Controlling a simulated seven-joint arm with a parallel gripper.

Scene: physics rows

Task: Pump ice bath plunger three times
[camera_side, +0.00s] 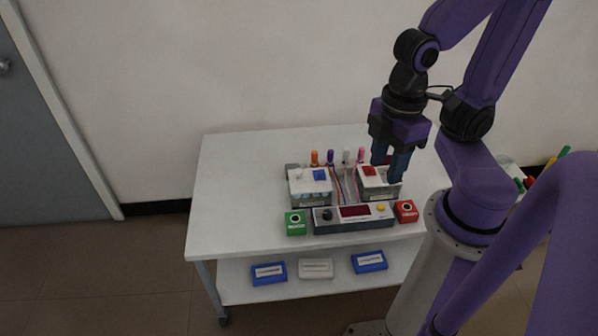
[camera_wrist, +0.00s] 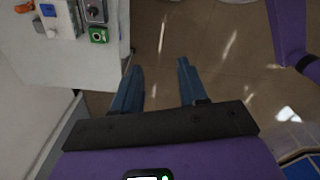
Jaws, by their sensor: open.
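Two white-lidded boxes stand side by side on the white table. The left box (camera_side: 310,188) has a blue block (camera_side: 319,175) on its lid and pale blue lumps along its front, perhaps ice. The right box (camera_side: 372,190) has a red block (camera_side: 369,170) on its lid. I cannot tell for sure which block is the plunger. My gripper (camera_side: 388,172) is open, with its blue fingers over or beside the right box in the side view; contact cannot be told. In the wrist view, my open gripper (camera_wrist: 160,67) has nothing between its fingers. The blue block (camera_wrist: 48,10) shows at upper left.
A control panel (camera_side: 352,218) with a red display stands in front of the boxes. A green box (camera_side: 296,222) and a red box (camera_side: 405,211) flank it. Colored upright tubes stand behind. The table's left side (camera_side: 232,190) is clear. Several small cases lie on the lower shelf (camera_side: 240,289).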

